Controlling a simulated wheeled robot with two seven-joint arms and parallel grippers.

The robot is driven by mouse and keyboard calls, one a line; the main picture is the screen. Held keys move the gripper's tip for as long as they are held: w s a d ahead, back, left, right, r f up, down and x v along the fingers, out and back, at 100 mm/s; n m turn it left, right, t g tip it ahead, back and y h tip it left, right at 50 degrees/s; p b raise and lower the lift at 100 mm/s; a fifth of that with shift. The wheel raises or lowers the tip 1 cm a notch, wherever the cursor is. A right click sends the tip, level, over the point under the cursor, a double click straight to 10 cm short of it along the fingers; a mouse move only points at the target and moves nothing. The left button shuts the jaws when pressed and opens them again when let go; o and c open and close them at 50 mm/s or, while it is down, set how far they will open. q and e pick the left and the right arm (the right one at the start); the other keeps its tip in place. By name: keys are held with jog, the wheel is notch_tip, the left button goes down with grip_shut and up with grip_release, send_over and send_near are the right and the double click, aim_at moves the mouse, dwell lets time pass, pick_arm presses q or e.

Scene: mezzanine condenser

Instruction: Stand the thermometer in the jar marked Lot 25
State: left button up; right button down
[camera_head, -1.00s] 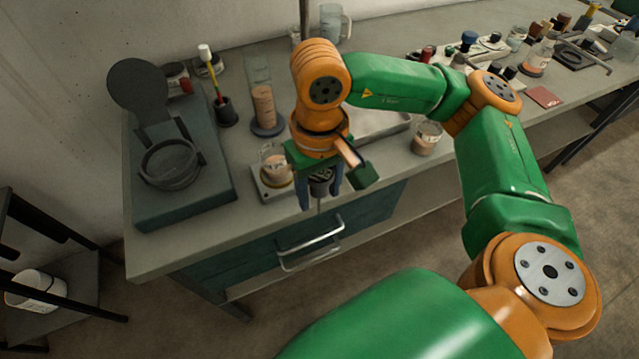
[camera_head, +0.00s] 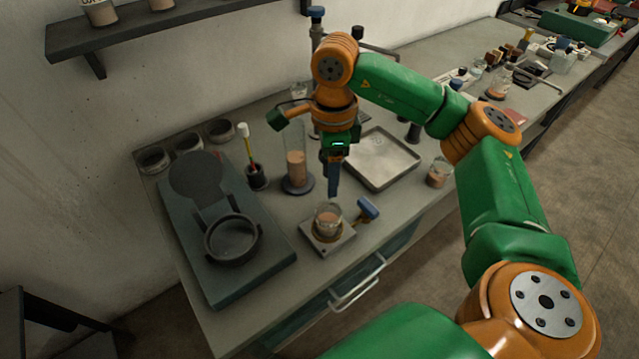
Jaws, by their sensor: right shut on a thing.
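My right gripper (camera_head: 333,182) points down above the bench, shut on a thin thing that I take to be the thermometer; its fingers hide most of it. A glass beaker (camera_head: 327,219) with pinkish-brown contents stands on a small square plate (camera_head: 333,243), just below and in front of the fingers. Another jar (camera_head: 437,173) with similar contents stands at the bench's front edge, right of the tray. I cannot read a Lot 25 mark on either. My left gripper is not in view.
A tall cylinder (camera_head: 296,165) stands behind the beaker. A black cup (camera_head: 257,177) holds a red and yellow tool. A blue-headed thing (camera_head: 368,208) is beside the plate. A metal tray (camera_head: 376,160) lies to the right, and a dark hinged device (camera_head: 228,240) is at left.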

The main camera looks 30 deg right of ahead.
jog(key=shift+w+d+r+m, duration=0.1)
jog(key=shift+d+r+m, duration=0.05)
jog(key=shift+m, duration=0.25)
jog(key=shift+a+f+b, duration=0.2)
jog(key=shift+f+b, duration=0.3)
notch_tip(320, 180, down, 9)
jog(key=b, duration=0.7)
jog(key=shift+f+b, duration=0.1)
jog(key=shift+b, duration=0.3)
jog(key=shift+f+b, duration=0.4)
jog(key=shift+s+a+f+b, duration=0.15)
jog(key=shift+s+b, duration=0.05)
jog(key=shift+s, duration=0.25)
jog(key=shift+s+a+f+b, duration=0.1)
jog(key=shift+s+f+b, duration=0.1)
jog(key=shift+s, duration=0.2)
jog(key=shift+c, duration=0.7)
grip_release()
jog(key=shift+s, duration=0.1)
jog(key=shift+r, duration=0.25)
notch_tip(320, 180, up, 8)
jog(key=shift+w+r+t, duration=0.25)
jog(key=shift+w+t, duration=0.15)
jog(key=shift+w, duration=0.05)
